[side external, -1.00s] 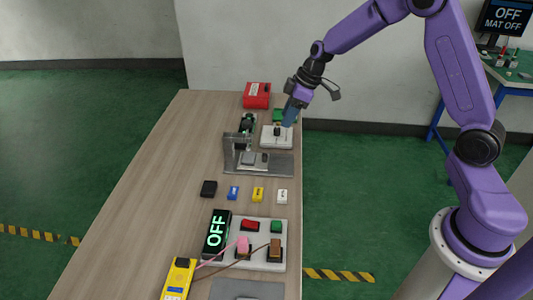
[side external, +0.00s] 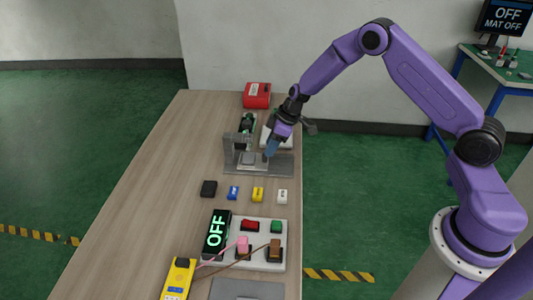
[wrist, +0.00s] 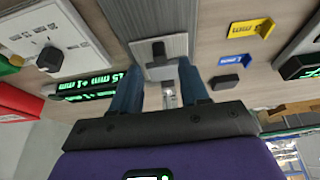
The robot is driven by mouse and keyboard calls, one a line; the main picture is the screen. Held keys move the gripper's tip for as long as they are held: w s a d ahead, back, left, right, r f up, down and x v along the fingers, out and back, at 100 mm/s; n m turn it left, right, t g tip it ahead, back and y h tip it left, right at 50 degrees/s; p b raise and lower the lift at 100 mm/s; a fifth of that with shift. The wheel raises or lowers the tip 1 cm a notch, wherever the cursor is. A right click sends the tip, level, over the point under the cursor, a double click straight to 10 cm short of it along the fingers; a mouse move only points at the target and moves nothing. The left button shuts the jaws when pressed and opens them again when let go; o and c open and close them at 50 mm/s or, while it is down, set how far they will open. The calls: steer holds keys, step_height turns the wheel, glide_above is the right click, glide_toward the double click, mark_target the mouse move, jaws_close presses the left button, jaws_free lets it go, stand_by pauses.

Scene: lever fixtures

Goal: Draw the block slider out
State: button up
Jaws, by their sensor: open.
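The block slider is a metal fixture (side external: 283,165) with a grey base plate and an upright frame, near the table's right edge in the side view. In the wrist view, its light grey block (wrist: 165,71) carries a dark knob (wrist: 158,48) and sits at the end of a ribbed grey plate. My gripper (side external: 269,154) points down over the fixture's right part and hides the knob there. In the wrist view my gripper (wrist: 157,75) is open, its two blue fingers on either side of the block. I cannot tell whether they touch it.
A white switch plate (wrist: 45,35) and a green-lit display (wrist: 88,88) lie beside the fixture. Small black (side external: 209,188), blue (side external: 233,193), yellow (side external: 258,194) and white (side external: 282,196) pieces stand in front. A red box (side external: 257,95) is behind. The table's left side is clear.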

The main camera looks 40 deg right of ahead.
steer(key=shift+x, duration=2.15)
